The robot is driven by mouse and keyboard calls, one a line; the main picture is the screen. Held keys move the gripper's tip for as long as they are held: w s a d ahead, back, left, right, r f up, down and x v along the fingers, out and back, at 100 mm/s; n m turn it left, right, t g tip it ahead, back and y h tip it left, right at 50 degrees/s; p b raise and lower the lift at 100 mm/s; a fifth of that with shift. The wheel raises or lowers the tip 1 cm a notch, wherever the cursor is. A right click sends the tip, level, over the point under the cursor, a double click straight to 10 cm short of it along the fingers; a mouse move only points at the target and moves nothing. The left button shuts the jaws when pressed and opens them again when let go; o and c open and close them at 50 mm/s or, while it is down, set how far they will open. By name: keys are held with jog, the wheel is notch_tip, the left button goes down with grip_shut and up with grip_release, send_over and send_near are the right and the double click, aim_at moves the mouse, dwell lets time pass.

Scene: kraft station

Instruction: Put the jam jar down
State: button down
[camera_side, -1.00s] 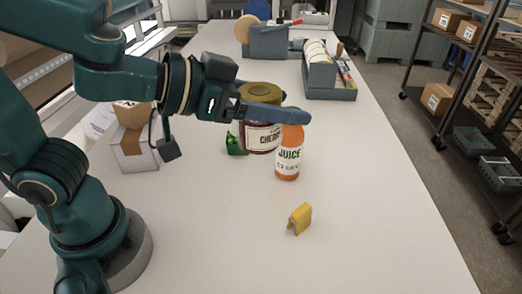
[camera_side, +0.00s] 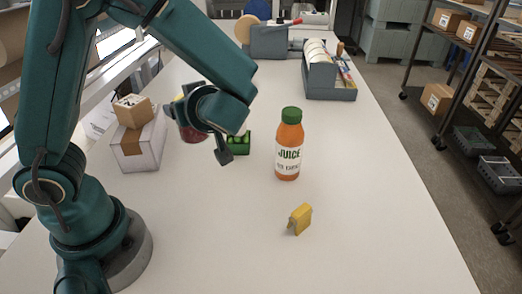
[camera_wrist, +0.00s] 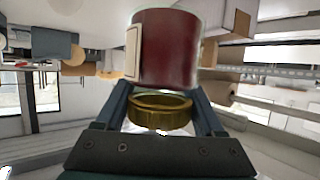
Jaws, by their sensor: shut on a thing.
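The jam jar (camera_wrist: 165,48) has dark red contents, a pale label and a gold lid (camera_wrist: 160,112). In the wrist view my gripper (camera_wrist: 163,92) is shut on it, one finger on each side near the lid. In the side view the jar (camera_side: 192,134) is mostly hidden behind my wrist, with only a red part showing, left of the green container. I cannot tell whether its base touches the table.
An orange juice bottle (camera_side: 289,150) with a green cap stands right of my gripper. A green container (camera_side: 240,143) is close behind my wrist. A white box (camera_side: 140,148) carries a small cardboard box (camera_side: 134,110) at left. A yellow piece (camera_side: 300,219) lies in front; the right side is clear.

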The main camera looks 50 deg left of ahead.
jog(key=shift+n+g, duration=0.5)
jog(key=shift+g, duration=0.1)
jog(key=shift+s+a+f, duration=0.15)
jog(key=shift+f, duration=1.65)
jog(key=shift+s+a+f, duration=0.1)
jog(key=shift+f, duration=1.75)
jog(key=shift+s+a+f, duration=0.15)
jog(key=shift+f, duration=1.65)
grip_release()
jog(key=shift+f, duration=0.15)
